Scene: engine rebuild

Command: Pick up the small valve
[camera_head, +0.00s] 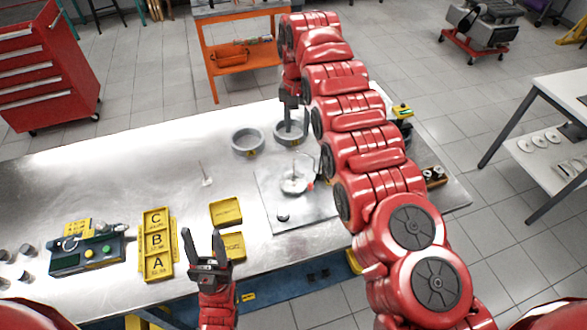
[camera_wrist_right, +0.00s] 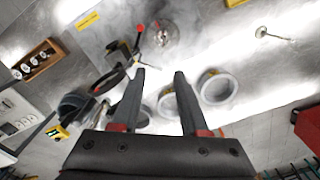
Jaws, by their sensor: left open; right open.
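A small valve (camera_head: 207,182) with a thin stem and a round head is on the bare metal table, left of the grey rings. It also shows at the upper right of the right wrist view (camera_wrist_right: 262,33), apart from my fingers. My right gripper (camera_head: 290,115) is open above the ring area at the back of the table, right of and beyond the valve. In the right wrist view its fingers (camera_wrist_right: 158,72) are spread with nothing between the tips. My left gripper (camera_head: 203,238) is open and empty near the front edge, below the valve in the picture.
Two grey rings (camera_head: 248,141) stand near my right gripper. A metal plate (camera_head: 262,205) with a round part (camera_head: 294,184) lies to the right. The table around the valve is clear.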

